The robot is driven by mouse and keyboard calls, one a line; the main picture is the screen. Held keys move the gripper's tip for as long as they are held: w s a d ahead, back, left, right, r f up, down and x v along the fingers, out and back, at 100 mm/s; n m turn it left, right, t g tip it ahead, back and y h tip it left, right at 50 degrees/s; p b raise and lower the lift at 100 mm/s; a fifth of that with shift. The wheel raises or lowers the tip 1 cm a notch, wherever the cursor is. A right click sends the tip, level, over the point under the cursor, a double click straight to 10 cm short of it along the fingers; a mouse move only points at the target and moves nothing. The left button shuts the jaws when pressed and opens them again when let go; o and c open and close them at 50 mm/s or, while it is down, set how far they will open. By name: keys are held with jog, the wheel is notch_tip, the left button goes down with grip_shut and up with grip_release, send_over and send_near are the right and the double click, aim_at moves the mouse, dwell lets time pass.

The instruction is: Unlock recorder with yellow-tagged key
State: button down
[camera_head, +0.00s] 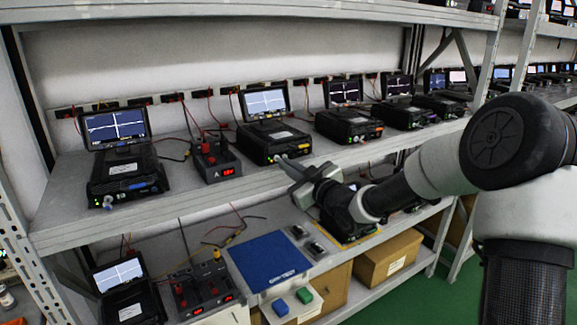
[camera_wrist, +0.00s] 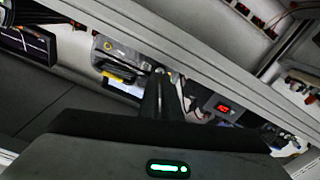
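In the head view, a black recorder (camera_head: 272,142) with a lit screen and a yellow label stands on the upper shelf. My gripper (camera_head: 287,160) is at its front edge, by the lower front corner. Whether it touches the recorder is unclear. In the wrist view, the dark fingers (camera_wrist: 162,92) lie close together, apparently shut. A small pale spot and a bit of yellow show at their tips. I cannot make out a key or tell whether one is between the fingers.
A recorder with a blue label (camera_head: 128,180) and a power supply (camera_head: 214,158) stand to the left. An orange-labelled recorder (camera_head: 349,124) stands to the right. The lower shelf holds a blue mat (camera_head: 268,262), small blocks and cardboard boxes (camera_head: 388,258). The shelf edge runs below my gripper.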

jog(key=m+p, duration=0.4)
jog(key=m, duration=0.8)
jog(key=shift+m+p, duration=0.35)
jog(key=shift+m, duration=0.05)
jog(key=shift+f, duration=0.1)
jog(key=c, duration=2.3)
grip_release()
jog(key=shift+o, duration=0.2)
jog(key=v, duration=1.7)
jog(key=shift+s+p, duration=0.2)
jog(key=shift+p, duration=0.15)
jog(key=shift+d, duration=0.1)
